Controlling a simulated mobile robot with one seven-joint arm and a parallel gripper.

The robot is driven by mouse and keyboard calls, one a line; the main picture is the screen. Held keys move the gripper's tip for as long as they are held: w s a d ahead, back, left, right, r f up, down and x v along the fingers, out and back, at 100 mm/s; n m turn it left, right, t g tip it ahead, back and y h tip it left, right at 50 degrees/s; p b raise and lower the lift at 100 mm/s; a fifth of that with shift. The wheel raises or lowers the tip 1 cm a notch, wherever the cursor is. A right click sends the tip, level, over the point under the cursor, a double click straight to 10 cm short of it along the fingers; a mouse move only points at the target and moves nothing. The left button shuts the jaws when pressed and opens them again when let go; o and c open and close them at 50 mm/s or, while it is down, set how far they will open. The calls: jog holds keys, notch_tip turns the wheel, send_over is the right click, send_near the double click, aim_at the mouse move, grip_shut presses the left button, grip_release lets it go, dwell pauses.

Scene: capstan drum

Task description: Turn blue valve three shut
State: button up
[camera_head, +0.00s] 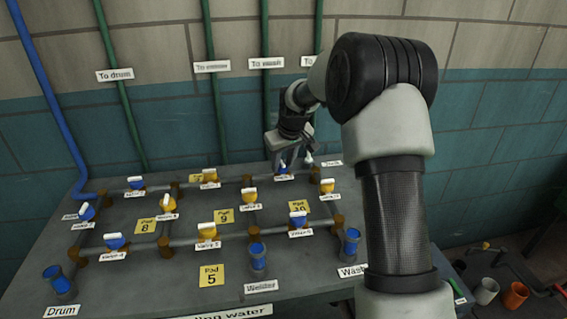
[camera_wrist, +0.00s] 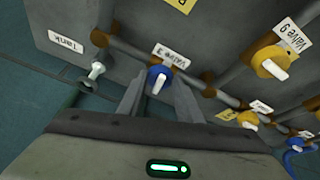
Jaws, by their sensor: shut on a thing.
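The blue valve (camera_wrist: 158,71) sits on a pipe at the back of the board, and its label seems to read Valve 3. Its white handle (camera_wrist: 157,86) stands between the fingers of my gripper (camera_wrist: 160,82) in the wrist view. The gripper is shut on this handle. In the wrist view the handle appears to lie at an angle across the pipe. In the head view my gripper (camera_head: 286,160) comes down from above at the back right of the board, and the blue valve (camera_head: 282,170) shows only partly beneath it.
Other valves stand close by, including yellow valve 9 (camera_wrist: 270,62) and a yellow valve (camera_head: 326,186) to the right. A small white-topped fitting (camera_wrist: 97,70) is by the Tank label (camera_wrist: 66,43). Green pipes (camera_head: 264,90) climb the wall behind. Open cups (camera_head: 258,262) line the front.

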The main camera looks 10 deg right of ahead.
jog(key=shift+m+h, duration=0.4)
jog(key=shift+m, duration=0.3)
jog(key=o, duration=1)
jog(key=shift+o, duration=0.2)
jog(key=p+v, duration=0.2)
jog(key=v, duration=1.5)
jog(key=shift+r, duration=0.25)
jog(key=shift+s, duration=0.1)
